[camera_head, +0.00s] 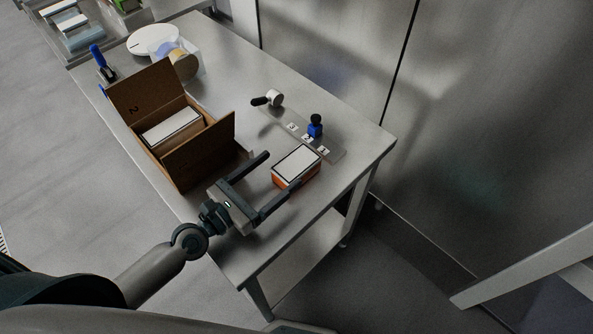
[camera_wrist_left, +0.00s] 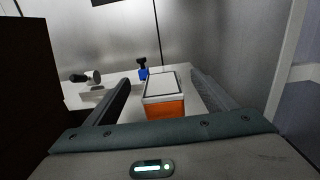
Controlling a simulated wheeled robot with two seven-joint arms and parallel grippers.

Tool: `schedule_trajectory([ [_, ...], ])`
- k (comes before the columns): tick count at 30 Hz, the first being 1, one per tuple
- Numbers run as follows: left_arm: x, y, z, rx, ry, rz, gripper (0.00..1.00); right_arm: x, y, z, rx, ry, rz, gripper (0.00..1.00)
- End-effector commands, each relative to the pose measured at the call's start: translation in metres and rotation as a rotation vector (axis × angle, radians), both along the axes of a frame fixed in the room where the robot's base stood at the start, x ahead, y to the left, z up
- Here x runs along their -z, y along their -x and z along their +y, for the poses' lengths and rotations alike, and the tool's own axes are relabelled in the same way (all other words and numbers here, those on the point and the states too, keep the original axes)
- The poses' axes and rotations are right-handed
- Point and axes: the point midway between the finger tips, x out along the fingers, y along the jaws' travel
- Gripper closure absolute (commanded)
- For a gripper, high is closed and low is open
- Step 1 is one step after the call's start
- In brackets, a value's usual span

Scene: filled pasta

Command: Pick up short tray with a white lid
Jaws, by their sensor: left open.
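The short tray with a white lid (camera_head: 297,165) stands on the metal table, with orange sides under its lid. In the left wrist view the tray (camera_wrist_left: 164,95) is straight ahead, between the two fingers in the picture. My left gripper (camera_head: 276,172) is open and empty; its fingers point toward the tray, and one fingertip is close to the tray's near side. Whether that finger touches the tray I cannot tell. The left gripper also shows in the wrist view (camera_wrist_left: 158,90). My right gripper is not in view.
An open cardboard box (camera_head: 200,150) with a white-topped item (camera_head: 171,127) inside stands left of the gripper. A numbered plate (camera_head: 333,153) with a blue stamp-like object (camera_head: 315,127) lies behind the tray. A black-handled tool (camera_head: 272,98) lies nearby. The table's right edge is close.

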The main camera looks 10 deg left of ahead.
Motion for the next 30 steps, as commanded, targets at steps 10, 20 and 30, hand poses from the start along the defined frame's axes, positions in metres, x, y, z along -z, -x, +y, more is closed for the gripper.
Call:
schedule_trajectory([
  [10,0.028,-0.01,-0.006,-0.002,0.001,0.0,0.22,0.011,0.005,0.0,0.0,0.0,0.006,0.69],
  [20,0.029,-0.011,-0.007,-0.001,0.001,0.001,0.22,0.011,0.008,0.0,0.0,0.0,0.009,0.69],
  [30,0.025,-0.034,-0.022,-0.001,0.002,-0.001,0.22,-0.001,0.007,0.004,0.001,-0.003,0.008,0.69],
])
